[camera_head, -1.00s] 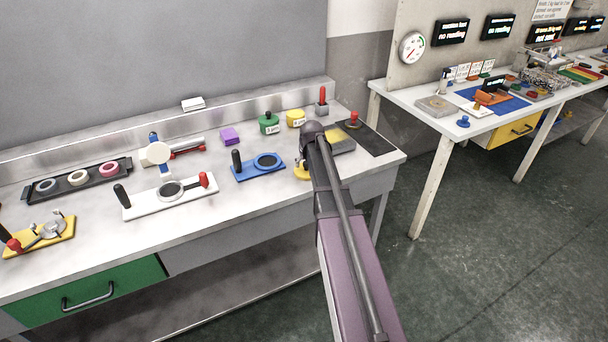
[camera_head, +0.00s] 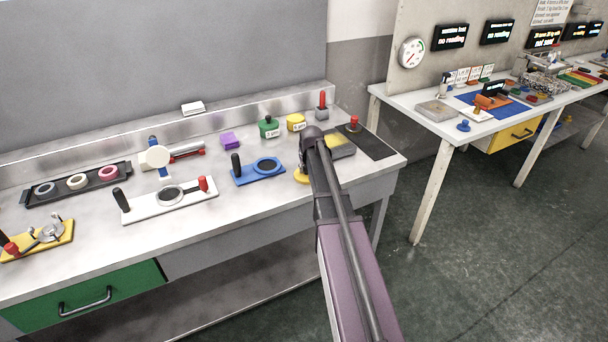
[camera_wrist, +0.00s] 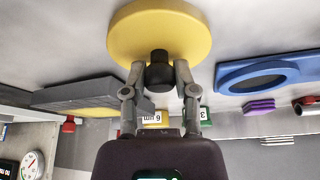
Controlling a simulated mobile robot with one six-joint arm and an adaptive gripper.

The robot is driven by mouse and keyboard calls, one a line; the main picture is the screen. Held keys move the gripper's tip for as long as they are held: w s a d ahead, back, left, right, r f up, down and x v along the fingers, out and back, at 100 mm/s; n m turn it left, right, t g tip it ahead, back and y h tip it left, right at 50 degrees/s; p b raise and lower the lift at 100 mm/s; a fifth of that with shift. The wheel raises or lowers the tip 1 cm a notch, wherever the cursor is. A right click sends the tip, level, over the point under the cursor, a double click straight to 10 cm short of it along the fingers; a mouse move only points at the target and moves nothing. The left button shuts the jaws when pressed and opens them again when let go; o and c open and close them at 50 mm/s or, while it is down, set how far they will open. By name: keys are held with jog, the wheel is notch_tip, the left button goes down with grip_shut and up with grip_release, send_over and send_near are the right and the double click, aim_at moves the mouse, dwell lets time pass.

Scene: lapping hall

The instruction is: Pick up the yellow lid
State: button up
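The yellow lid (camera_wrist: 160,28) is a round disc with a black knob (camera_wrist: 159,72), large at the top of the wrist view. My gripper (camera_wrist: 159,75) has its fingers drawn in on both sides of the knob and appears shut on it. In the head view the yellow lid (camera_head: 301,177) shows only as a small part beside my arm, near the bench's right front; the rest is hidden. I cannot tell whether it touches the bench.
A blue ring plate (camera_head: 243,178) lies left of the lid. Behind it stand a purple block (camera_head: 230,140), a green pot (camera_head: 269,128) and a yellow pot (camera_head: 296,122). A grey block with a yellow top (camera_head: 337,144) and a dark mat (camera_head: 373,145) lie to the right.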

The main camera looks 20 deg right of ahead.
grip_shut()
jog(key=shift+r, duration=0.2)
notch_tip(320, 180, up, 3)
jog(key=p, duration=0.3)
jog(key=shift+s+r+p, duration=0.15)
jog(key=shift+r+p, duration=0.2)
jog(key=shift+p, duration=0.2)
jog(key=s+d, duration=0.2)
jog(key=s, duration=1.3)
jog(key=shift+s+d+r+p, duration=0.15)
jog(key=shift+s+r+p, duration=0.1)
jog(key=shift+r+p, duration=0.2)
